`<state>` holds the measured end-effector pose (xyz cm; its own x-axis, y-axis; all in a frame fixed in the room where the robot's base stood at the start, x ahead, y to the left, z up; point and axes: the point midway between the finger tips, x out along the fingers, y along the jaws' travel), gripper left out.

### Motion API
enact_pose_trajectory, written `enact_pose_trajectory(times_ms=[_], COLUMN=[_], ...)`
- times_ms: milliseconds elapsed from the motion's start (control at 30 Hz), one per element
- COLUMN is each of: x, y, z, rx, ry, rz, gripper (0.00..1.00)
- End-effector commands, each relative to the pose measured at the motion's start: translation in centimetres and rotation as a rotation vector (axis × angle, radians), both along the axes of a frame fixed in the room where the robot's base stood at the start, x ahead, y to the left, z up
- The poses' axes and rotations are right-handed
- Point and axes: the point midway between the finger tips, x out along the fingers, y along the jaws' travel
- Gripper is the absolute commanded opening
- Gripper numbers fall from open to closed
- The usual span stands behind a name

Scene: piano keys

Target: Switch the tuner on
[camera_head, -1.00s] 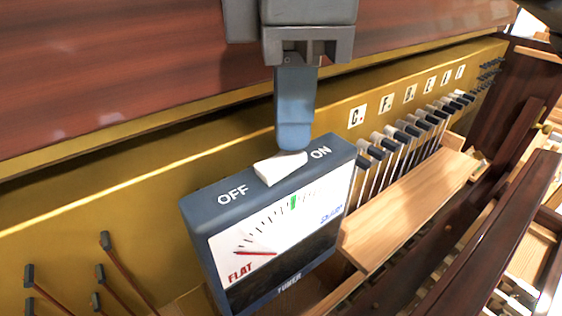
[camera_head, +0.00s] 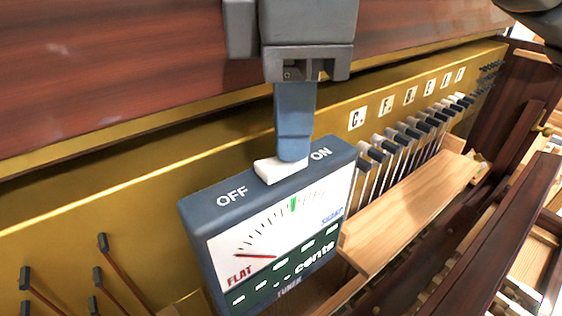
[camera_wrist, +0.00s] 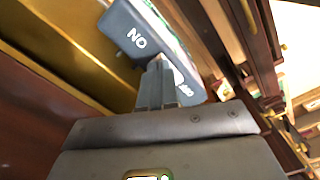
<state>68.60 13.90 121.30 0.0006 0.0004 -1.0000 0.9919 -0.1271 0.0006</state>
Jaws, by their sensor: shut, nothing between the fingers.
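The fingertips hide part of the switch. In the wrist view the tuner (camera_wrist: 135,40) shows beyond my gripper (camera_wrist: 160,65), and part of the switch (camera_wrist: 178,76) shows beside the fingertips.
A gold rail (camera_head: 120,190) with lettered labels runs behind the tuner, under a reddish wooden panel (camera_head: 110,60). Several dark-tipped hammers (camera_head: 410,140) stand to the right, above a light wooden board (camera_head: 410,215). Thin dark-tipped rods (camera_head: 118,270) stand at the lower left.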

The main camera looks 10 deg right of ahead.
Motion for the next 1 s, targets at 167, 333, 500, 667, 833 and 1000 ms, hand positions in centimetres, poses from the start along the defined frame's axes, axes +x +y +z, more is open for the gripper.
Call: enact_pose_trajectory(times_ms=[167,333,500,667,833,1000], x=[0.0,0.0,0.0,0.0,0.0,0.0], y=[0.0,0.0,0.0,0.0,0.0,0.0], z=[1.1,2.3,3.5,4.7,5.9,6.9], rx=[-0.001,0.0,0.0,0.0,0.0,0.0], ry=[0.001,0.001,0.001,0.001,0.001,0.001], rz=[0.001,0.001,0.001,0.001,0.001,0.001], gripper=[0.0,0.0,0.0,0.0,0.0,0.0])
